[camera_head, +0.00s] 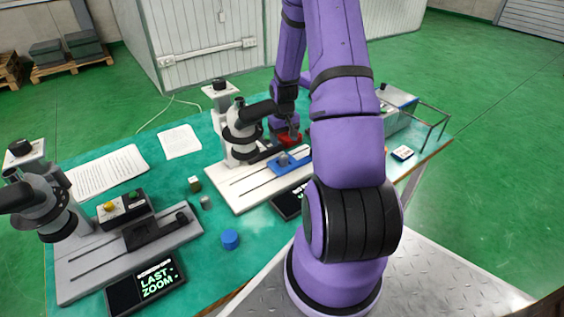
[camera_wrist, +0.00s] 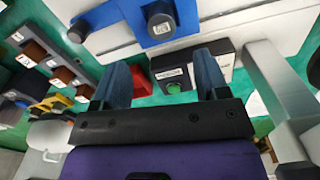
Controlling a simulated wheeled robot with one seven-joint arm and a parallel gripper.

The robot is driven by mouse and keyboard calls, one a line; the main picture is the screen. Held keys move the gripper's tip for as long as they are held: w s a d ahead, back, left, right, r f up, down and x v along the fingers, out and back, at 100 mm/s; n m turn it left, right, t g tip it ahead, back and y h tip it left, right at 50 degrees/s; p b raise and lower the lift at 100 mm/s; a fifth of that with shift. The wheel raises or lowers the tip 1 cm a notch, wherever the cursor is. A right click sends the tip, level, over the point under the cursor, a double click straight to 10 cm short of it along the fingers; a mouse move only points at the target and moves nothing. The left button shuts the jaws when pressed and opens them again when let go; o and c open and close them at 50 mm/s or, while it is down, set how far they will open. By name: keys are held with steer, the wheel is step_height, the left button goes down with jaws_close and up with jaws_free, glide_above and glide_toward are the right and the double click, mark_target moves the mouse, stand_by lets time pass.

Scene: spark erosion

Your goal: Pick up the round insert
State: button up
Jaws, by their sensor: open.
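A short grey cylinder (camera_head: 283,158), which may be the round insert, stands on a blue plate (camera_head: 275,167) on the second microscope's white base. The wrist view shows a dark round piece with a pale top (camera_wrist: 160,18) on the blue plate (camera_wrist: 112,14). Another small grey cylinder (camera_head: 205,202) stands on the green mat; I cannot tell for sure which is the insert. My gripper (camera_wrist: 162,62) is open, with nothing seen between its two blue-grey fingers. In the head view it is mostly hidden, behind and near the microscope.
Two microscopes stand on the table, the nearer grey one (camera_head: 130,250) and the white one (camera_head: 222,112). A red block (camera_wrist: 140,75) and a black box with a green button (camera_wrist: 177,78) lie near my fingers. A blue round piece (camera_head: 230,239) sits on open mat.

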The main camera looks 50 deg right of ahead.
mark_target(284, 156)
steer(key=shift+s+a+f, duration=0.1)
steer(key=shift+a+f, duration=0.05)
steer(key=shift+f, duration=2.05)
steer(key=shift+s+a+f, duration=0.1)
steer(key=shift+f, duration=2.05)
steer(key=shift+c, duration=0.3)
steer(key=c, duration=1.1)
steer(key=shift+c, duration=0.2)
steer(key=shift+r, duration=0.15)
steer(key=shift+r, duration=0.9)
steer(key=shift+s+a+r, duration=0.1)
steer(key=shift+s+r, duration=0.1)
steer(key=shift+r, duration=0.25)
steer(key=shift+s+a+r, duration=0.1)
steer(key=shift+s+r, duration=0.1)
steer(key=shift+r, duration=0.2)
steer(key=s+a, duration=0.2)
steer(key=s, duration=0.2)
steer(key=s+a+r, duration=0.1)
steer(key=s+a, duration=0.1)
steer(key=s, duration=0.3)
steer(key=s+a, duration=0.3)
steer(key=s, duration=0.1)
steer(key=shift+s+r, duration=0.15)
steer(key=shift+s, duration=0.1)
